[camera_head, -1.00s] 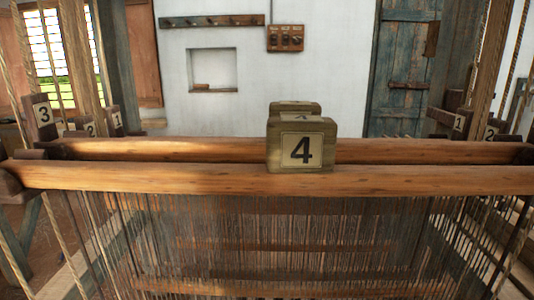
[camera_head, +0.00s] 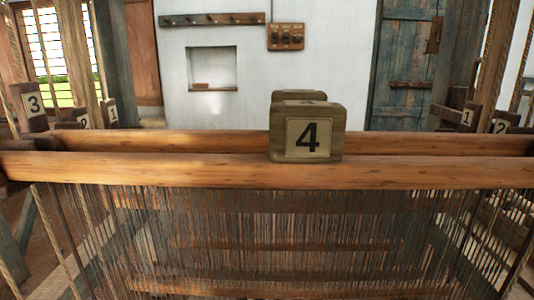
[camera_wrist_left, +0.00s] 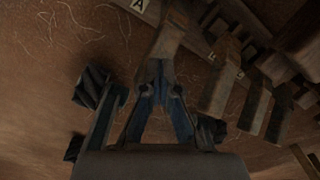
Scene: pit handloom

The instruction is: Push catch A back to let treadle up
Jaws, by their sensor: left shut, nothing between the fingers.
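In the left wrist view, a pale tag marked A (camera_wrist_left: 140,5) sits on a wooden part at the top edge, partly cut off. A brown wooden piece (camera_wrist_left: 170,38) lies just below it, straight ahead of my left gripper (camera_wrist_left: 161,80). The gripper's blue-grey fingers are closed together, with nothing seen between them. Its tips are at or close to the near end of that piece; I cannot tell whether they touch. I cannot make out the catch's exact position. The head view shows neither gripper.
More wooden bars (camera_wrist_left: 255,105) with small tags lie to the right in the wrist view, close to the gripper. In the head view, the loom's front beam (camera_head: 150,172) spans the width, with a block marked 4 (camera_head: 307,138) and hanging heddles (camera_head: 270,235) below.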

